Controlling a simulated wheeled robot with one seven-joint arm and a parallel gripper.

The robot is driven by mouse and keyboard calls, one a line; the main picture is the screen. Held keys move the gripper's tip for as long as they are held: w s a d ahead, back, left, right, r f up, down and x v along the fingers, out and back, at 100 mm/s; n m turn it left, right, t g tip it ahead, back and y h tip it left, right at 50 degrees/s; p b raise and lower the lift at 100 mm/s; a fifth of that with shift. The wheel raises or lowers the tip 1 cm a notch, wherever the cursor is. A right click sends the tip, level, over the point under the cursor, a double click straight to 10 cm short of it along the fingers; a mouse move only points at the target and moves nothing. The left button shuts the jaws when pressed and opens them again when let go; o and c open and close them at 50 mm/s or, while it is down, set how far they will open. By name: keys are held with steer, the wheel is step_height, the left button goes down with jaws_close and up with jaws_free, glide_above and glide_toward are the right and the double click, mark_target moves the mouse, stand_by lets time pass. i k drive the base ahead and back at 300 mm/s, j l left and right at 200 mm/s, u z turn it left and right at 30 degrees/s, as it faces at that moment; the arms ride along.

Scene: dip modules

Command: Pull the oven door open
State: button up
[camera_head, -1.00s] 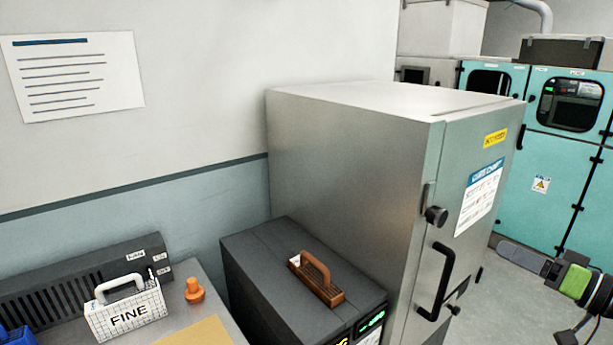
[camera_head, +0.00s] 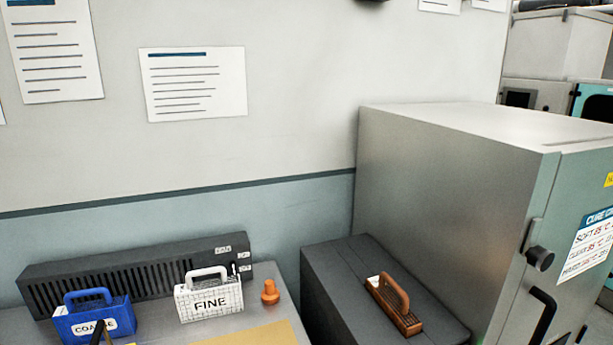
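The oven (camera_head: 450,180) is a tall grey metal cabinet at the right. Its door (camera_head: 568,210) faces right and looks shut. The door carries a black bar handle (camera_head: 541,312), cut off by the bottom edge, and a black knob (camera_head: 540,259) above it. A white and blue cure label (camera_head: 592,244) is on the door. My gripper is not in this view, so its state and its distance from the handle cannot be seen.
A dark box (camera_head: 345,285) with a brown-handled tool (camera_head: 394,305) on top stands left of the oven. A bench (camera_head: 262,318) at lower left bears a blue COARSE caddy (camera_head: 92,318), a white FINE caddy (camera_head: 209,298) and an orange knob-shaped piece (camera_head: 270,292).

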mark_target(553, 305)
steer(key=z, duration=1.5)
steer(key=i+u, duration=0.15)
steer(key=u, duration=0.25)
steer(key=i+l+u, duration=0.1)
steer(key=u, duration=0.25)
steer(key=i+l+u, duration=0.1)
steer(key=u, duration=0.3)
steer(key=l+u, duration=0.2)
steer(key=u, duration=0.15)
steer(key=i, duration=0.05)
